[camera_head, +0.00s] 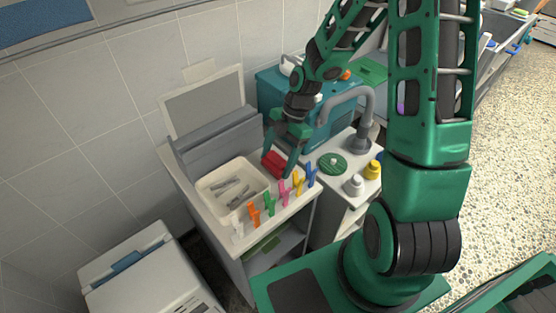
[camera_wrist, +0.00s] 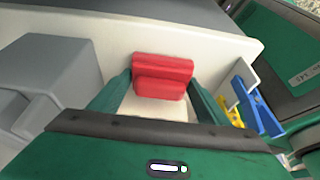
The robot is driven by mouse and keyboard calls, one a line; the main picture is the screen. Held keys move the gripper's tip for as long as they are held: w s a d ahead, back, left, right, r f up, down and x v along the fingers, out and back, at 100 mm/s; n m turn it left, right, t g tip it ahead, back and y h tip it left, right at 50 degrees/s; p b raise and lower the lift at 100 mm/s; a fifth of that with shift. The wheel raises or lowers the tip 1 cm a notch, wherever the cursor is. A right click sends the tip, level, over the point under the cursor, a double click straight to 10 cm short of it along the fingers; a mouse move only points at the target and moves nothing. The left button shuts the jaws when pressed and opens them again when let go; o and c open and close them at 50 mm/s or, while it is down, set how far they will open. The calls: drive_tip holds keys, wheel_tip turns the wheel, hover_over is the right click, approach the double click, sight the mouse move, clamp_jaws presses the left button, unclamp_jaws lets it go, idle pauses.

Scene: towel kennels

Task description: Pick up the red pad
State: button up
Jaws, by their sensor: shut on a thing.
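The red pad (camera_wrist: 162,76) is a small red block with a stepped face. In the wrist view it sits between the two green fingers of my gripper (camera_wrist: 160,92), near their tips. In the head view the red pad (camera_head: 274,163) shows at the lower end of my gripper (camera_head: 279,160), by the right end of the white tray. My gripper is shut on the pad. The head view does not show clearly whether the pad still touches the surface beneath it.
A white tray (camera_head: 207,186) with grey pieces lies left of my gripper. Several coloured clips, including an orange one (camera_head: 254,213) and a blue one (camera_head: 311,175), line the counter's front edge. A grey tap (camera_head: 371,112), a green disc (camera_head: 332,164) and small bottles stand to the right.

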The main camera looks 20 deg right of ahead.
sight(277, 157)
wheel_tip(277, 157, up, 17)
idle(0.4)
drive_tip(key=shift+r, duration=0.1)
